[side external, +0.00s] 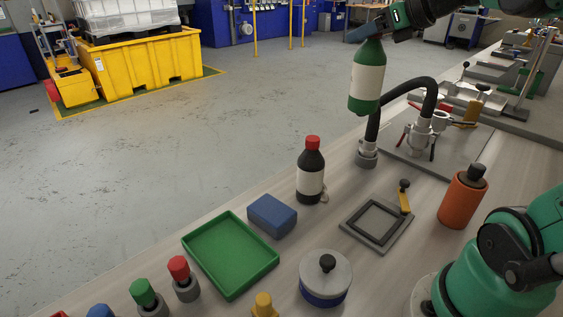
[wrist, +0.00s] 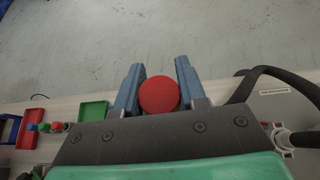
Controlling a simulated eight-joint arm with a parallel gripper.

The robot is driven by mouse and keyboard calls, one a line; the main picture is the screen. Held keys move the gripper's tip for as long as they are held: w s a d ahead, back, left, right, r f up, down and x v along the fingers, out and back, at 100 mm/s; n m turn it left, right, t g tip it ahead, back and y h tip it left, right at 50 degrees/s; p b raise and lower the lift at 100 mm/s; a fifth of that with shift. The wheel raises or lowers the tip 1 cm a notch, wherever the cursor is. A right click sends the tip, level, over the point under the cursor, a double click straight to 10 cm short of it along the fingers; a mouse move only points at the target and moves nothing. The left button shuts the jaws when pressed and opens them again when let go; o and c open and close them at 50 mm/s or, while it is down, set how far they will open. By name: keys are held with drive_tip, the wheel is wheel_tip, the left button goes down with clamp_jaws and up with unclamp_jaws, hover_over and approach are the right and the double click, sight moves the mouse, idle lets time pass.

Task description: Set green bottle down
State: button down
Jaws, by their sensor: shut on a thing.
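The green bottle (side external: 367,84) with a pale label hangs upright in the air above the bench in the side external view. My gripper (side external: 367,32) is shut on its top end. In the wrist view my gripper (wrist: 158,88) shows its two blue fingers on either side of a round red cap (wrist: 158,95), which hides the bottle below it. In the side view the fingers cover the bottle's cap. The bottle is clear of the bench surface (side external: 240,210).
A dark bottle with a red cap (side external: 311,172), blue block (side external: 272,215), green tray (side external: 231,292), square frame (side external: 377,222), lidded pot (side external: 325,278) and orange bottle (side external: 462,197) stand on the bench. A black hose (side external: 402,88) arches close beside the held bottle.

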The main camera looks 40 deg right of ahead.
drive_tip(key=a+n+g+y, duration=0.6)
drive_tip(key=a+n+y, duration=0.5)
drive_tip(key=a, duration=2)
wheel_tip(320, 180, down, 19)
drive_tip(key=shift+n+h, duration=0.3)
drive_tip(key=shift+n, duration=0.1)
drive_tip(key=shift+f, duration=0.2)
drive_tip(key=c, duration=0.5)
unclamp_jaws()
